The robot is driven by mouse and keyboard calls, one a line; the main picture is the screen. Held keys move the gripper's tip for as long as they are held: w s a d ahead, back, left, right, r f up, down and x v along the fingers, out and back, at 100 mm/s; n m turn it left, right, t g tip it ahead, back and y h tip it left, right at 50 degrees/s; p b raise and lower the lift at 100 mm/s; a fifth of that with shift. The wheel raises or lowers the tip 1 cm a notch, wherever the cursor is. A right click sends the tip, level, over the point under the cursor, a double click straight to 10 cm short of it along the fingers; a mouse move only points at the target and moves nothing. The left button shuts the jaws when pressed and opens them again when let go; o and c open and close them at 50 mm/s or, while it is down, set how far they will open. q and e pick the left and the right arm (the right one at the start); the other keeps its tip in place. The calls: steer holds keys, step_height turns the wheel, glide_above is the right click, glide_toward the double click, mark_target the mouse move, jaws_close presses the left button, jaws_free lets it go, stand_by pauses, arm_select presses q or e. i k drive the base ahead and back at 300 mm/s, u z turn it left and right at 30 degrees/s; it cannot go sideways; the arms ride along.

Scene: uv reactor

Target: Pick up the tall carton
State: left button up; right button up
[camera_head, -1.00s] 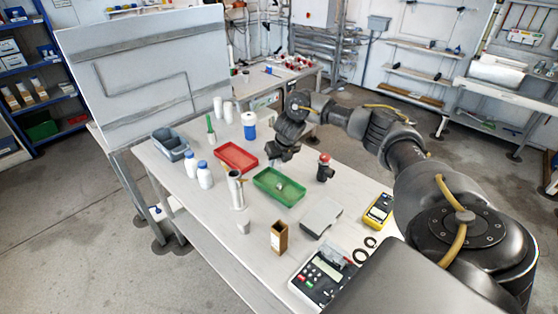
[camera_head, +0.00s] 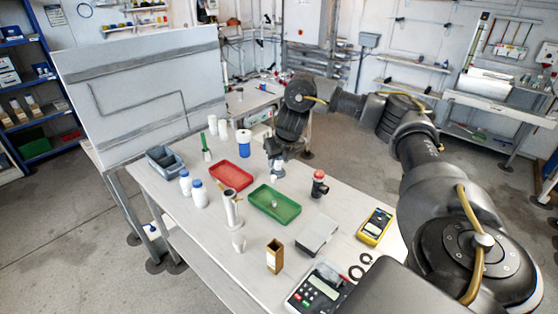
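A tall, narrow brown carton (camera_head: 275,256), open at the top, stands upright near the front edge of the table. My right gripper (camera_head: 277,171) points down over the far part of the table, just behind the green tray. It is well apart from the carton. The gripper is small and dark in this view, and I cannot tell whether its fingers are open or shut. A small pale and blue shape shows at its fingers; I cannot tell what it is. My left gripper is not in view.
Around the carton are a small white cup (camera_head: 239,243), a grey box (camera_head: 317,235) and a keypad device (camera_head: 318,290). Behind are a green tray (camera_head: 294,212), a red tray (camera_head: 214,171), a white cylinder (camera_head: 230,208) and a red-topped fitting (camera_head: 319,185). A yellow meter (camera_head: 375,226) lies right.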

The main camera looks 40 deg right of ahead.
mark_target(274, 249)
steer(key=k, duration=2)
